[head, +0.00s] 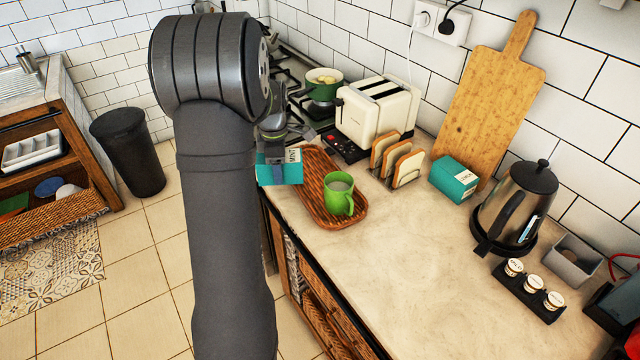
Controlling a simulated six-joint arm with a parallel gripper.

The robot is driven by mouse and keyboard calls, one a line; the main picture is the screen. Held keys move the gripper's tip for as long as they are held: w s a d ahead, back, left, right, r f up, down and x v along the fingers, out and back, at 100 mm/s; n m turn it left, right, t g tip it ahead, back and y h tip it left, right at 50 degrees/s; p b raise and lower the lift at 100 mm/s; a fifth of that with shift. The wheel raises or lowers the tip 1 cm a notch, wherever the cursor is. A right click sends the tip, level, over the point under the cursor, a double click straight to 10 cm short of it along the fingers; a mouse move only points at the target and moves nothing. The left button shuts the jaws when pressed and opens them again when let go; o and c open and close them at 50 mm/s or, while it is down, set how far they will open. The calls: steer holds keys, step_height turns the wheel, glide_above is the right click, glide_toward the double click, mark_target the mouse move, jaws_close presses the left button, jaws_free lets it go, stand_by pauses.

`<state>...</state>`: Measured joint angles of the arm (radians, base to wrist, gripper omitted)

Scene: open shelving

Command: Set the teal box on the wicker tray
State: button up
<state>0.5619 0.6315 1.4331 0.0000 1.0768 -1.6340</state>
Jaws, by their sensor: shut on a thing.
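A teal box with a white "MINT" label (273,170) is in my gripper (283,148), at the left edge of the counter. The gripper is shut on it, and my arm hides part of the gripper and the box's left side. The wicker tray (316,168) lies on the counter just right of the held box. The box appears beside the tray's left rim; its height above the counter is hard to tell. A green mug (340,196) stands on the front part of the tray. A second teal box (455,180) sits farther right on the counter.
Behind the tray are a toaster (376,113), a toast rack (396,160) and a green pot (323,85) on the stove. A cutting board (490,100) leans on the wall, a kettle (518,205) stands right. The front counter is clear.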

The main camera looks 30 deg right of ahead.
steer(key=s+d+r+n, duration=0.4)
steer(key=d+r, duration=0.1)
steer(key=d, duration=0.5)
glide_toward(318, 184)
steer(key=shift+n, duration=0.3)
step_height(318, 184, down, 6)
steer(key=shift+r, duration=0.15)
steer(key=shift+s, duration=0.1)
steer(key=o, duration=1)
steer(key=shift+c, duration=0.2)
steer(key=shift+o, duration=0.2)
step_height(318, 184, up, 12)
